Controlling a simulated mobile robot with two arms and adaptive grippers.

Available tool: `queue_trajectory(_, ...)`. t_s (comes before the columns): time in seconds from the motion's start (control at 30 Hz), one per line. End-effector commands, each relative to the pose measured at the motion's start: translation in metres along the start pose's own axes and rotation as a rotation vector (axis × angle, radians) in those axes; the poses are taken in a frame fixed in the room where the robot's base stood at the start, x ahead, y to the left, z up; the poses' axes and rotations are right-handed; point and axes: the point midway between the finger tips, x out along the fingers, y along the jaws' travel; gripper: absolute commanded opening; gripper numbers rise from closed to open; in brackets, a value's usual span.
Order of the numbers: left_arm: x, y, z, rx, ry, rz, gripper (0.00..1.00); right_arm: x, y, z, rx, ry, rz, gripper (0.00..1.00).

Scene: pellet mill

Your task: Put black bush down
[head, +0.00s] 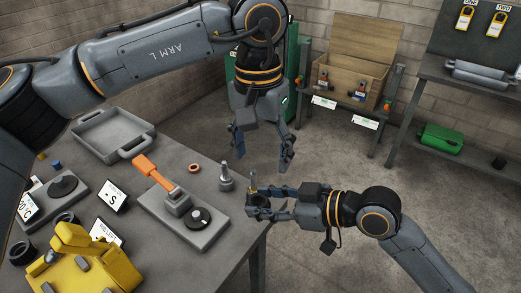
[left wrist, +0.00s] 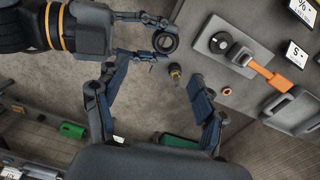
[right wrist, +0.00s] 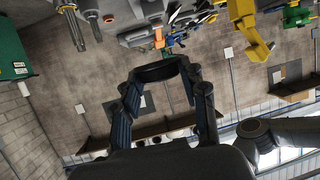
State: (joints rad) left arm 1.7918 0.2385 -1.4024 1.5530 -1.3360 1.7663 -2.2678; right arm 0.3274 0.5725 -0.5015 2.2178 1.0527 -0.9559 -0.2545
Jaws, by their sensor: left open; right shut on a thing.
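The black bush (head: 258,206) is a dark ring held by my right gripper (head: 270,203) at the table's right corner. In the left wrist view the bush (left wrist: 165,42) shows its open hole between the right fingertips. In the right wrist view the bush (right wrist: 160,70) spans the two fingers. I cannot tell whether it touches the table. My left gripper (head: 262,160) is open and empty, pointing down above and behind the right one, beyond the table edge.
A grey pin (head: 226,180) and a brass-tipped piece (head: 253,187) are close to the bush. A grey fixture with an orange lever (head: 152,172), a grey tray (head: 113,136) and a yellow press (head: 85,262) occupy the table (head: 205,268). Its front right is clear.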

Motion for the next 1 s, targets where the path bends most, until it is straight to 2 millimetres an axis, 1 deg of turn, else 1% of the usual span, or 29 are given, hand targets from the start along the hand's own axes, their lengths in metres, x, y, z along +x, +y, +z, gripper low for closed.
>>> queue_trajectory(0.03,0.003,-0.001,0.001,0.015,-0.001,-0.026,0.7,0.0,0.0,-0.001,0.0,0.002,0.0,0.0)
queue_trajectory(0.17,0.016,-0.003,0.002,0.022,-0.004,-0.037,0.7,0.0,0.0,-0.001,0.0,0.002,0.0,0.0)
queue_trajectory(0.27,0.032,-0.003,0.002,0.022,-0.005,-0.034,0.7,0.0,0.0,-0.001,0.0,0.002,0.0,0.0)
queue_trajectory(0.5,0.079,-0.004,0.003,0.019,-0.006,-0.031,0.7,0.0,0.0,-0.001,0.0,0.002,0.0,0.0)
queue_trajectory(0.63,0.099,-0.005,0.002,0.018,-0.005,-0.03,0.7,0.0,0.0,-0.001,-0.001,0.002,0.0,0.0)
queue_trajectory(0.8,0.115,-0.005,0.002,0.018,-0.003,-0.03,0.7,0.0,0.0,-0.001,0.0,0.002,0.0,0.0)
queue_trajectory(1.0,0.121,-0.005,0.002,0.018,-0.003,-0.029,0.7,0.0,0.0,-0.001,0.0,0.002,0.0,0.0)
